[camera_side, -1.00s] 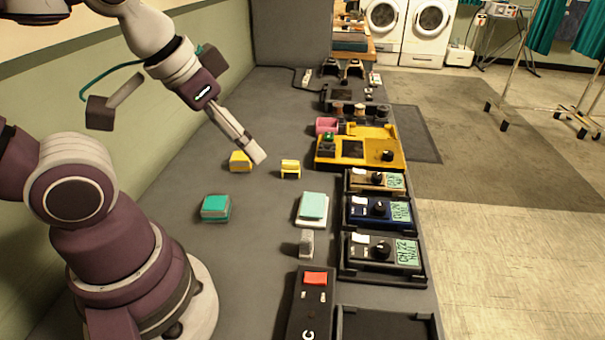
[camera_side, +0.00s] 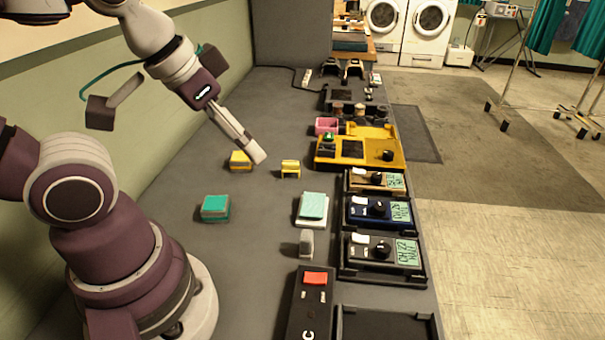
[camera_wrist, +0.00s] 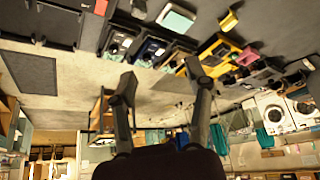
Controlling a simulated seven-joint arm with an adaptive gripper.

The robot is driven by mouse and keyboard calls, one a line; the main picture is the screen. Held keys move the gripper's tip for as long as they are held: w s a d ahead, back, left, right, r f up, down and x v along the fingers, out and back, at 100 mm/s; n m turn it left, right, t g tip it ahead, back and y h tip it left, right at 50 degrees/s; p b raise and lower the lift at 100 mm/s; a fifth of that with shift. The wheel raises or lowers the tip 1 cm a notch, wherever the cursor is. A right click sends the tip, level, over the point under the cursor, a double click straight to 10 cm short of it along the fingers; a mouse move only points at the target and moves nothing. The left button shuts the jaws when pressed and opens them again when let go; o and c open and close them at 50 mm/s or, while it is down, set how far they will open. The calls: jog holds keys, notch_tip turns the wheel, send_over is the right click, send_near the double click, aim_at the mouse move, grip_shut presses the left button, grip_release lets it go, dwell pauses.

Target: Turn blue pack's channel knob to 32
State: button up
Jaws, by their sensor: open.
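The blue pack (camera_side: 362,215) lies in a dark tray in the row on the right side of the bench, between a brown pack and a black pack. Its black channel knob (camera_side: 379,208) sits left of its green display (camera_side: 401,212), whose digits are too small to read surely. My gripper (camera_side: 258,156) is above the bench, left of the row and apart from the blue pack, near two yellow blocks. In the wrist view my gripper (camera_wrist: 163,90) has its two fingers spread with nothing between them.
The black pack (camera_side: 366,240) shows CH 22. The brown pack (camera_side: 367,175) and a yellow unit (camera_side: 380,156) with its own knob lie beyond. A pale notepad (camera_side: 313,206), a teal-topped block (camera_side: 215,208) and a black box with a red switch (camera_side: 315,278) stand on the bench. Open bench lies left of the row.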

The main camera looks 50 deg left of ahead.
jog(key=shift+w, duration=0.1)
jog(key=n+g+h, duration=0.3)
jog(key=n+h, duration=0.1)
jog(key=n, duration=2.1)
send_over(379, 206)
jog(key=s+a, duration=0.2)
jog(key=a, duration=0.2)
notch_tip(379, 206, down, 8)
jog(key=x, duration=1)
jog(key=shift+s+d, duration=0.15)
jog(key=shift+s, duration=0.1)
grip_shut()
